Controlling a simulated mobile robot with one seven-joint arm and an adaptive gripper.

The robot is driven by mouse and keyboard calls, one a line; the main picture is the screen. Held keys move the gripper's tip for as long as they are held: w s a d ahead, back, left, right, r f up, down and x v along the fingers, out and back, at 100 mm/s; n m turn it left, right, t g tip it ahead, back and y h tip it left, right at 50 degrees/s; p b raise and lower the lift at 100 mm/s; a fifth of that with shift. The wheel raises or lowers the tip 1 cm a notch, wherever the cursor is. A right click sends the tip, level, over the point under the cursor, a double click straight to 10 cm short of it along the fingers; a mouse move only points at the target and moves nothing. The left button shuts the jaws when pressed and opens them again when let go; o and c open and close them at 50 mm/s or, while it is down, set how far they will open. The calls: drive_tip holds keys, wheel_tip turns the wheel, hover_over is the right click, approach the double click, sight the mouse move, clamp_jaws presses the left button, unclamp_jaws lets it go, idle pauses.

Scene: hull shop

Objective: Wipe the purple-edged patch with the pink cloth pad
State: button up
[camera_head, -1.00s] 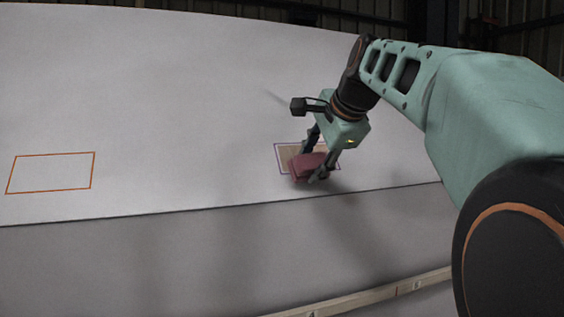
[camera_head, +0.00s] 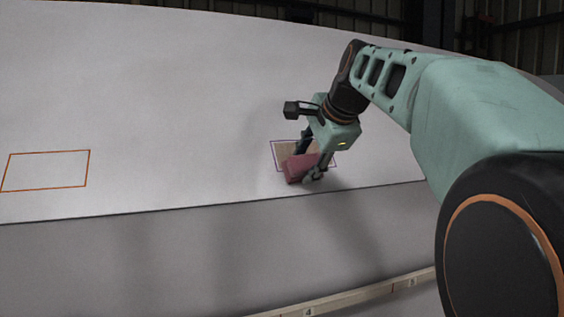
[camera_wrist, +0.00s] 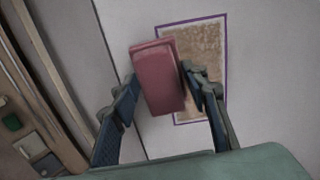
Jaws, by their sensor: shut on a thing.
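The pink cloth pad (camera_head: 299,168) is held between the fingers of my gripper (camera_head: 312,164), at the lower left of the purple-edged patch (camera_head: 284,149). In the wrist view the pad (camera_wrist: 157,80) sits between both fingers of my gripper (camera_wrist: 160,88). It covers part of the left side of the purple-edged patch (camera_wrist: 205,55), whose inside is brown and speckled. The pad looks tilted against the patch's edges. I cannot tell whether it touches the hull surface.
An orange-edged empty outline (camera_head: 46,170) lies on the pale hull panel (camera_head: 150,100) at the left. A dark seam runs below both outlines. A numbered wooden strip (camera_head: 350,297) lies along the bottom. The panel between the outlines is clear.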

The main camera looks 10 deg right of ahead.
sight(292, 144)
drive_tip(key=shift+w, duration=0.1)
drive_tip(key=w+r+p, duration=0.1)
drive_tip(key=p, duration=0.1)
drive_tip(key=w+r+p, duration=0.1)
drive_tip(key=shift+a+r+p, duration=0.2)
drive_tip(key=shift+p, duration=0.2)
drive_tip(key=shift+w+a+r, duration=0.15)
drive_tip(key=shift+w+r, duration=0.45)
drive_tip(key=shift+w, duration=0.1)
drive_tip(key=shift+w+a+r, duration=0.15)
drive_tip(key=shift+w+r, duration=0.55)
drive_tip(key=shift+r, duration=0.15)
drive_tip(key=shift+w+a+r, duration=0.1)
drive_tip(key=shift+w+r, duration=0.6)
drive_tip(key=shift+r, duration=0.15)
drive_tip(key=shift+s+f+b, duration=0.45)
drive_tip(key=shift+f+b, duration=0.25)
drive_tip(key=shift+b, duration=0.25)
drive_tip(key=shift+s+d+f+b, duration=0.2)
drive_tip(key=shift+s+f+b, duration=0.35)
drive_tip(key=shift+s+b, duration=0.15)
drive_tip(key=shift+s+d+f+b, duration=0.15)
drive_tip(key=shift+s+f+b, duration=0.35)
drive_tip(key=shift+f+b, duration=0.4)
drive_tip(key=shift+s+d+f+b, duration=0.15)
drive_tip(key=shift+s+f+b, duration=0.65)
drive_tip(key=shift+b, duration=0.2)
drive_tip(key=shift+s+d+f+b, duration=0.1)
drive_tip(key=shift+s+f+b, duration=0.65)
drive_tip(key=shift+b, duration=0.2)
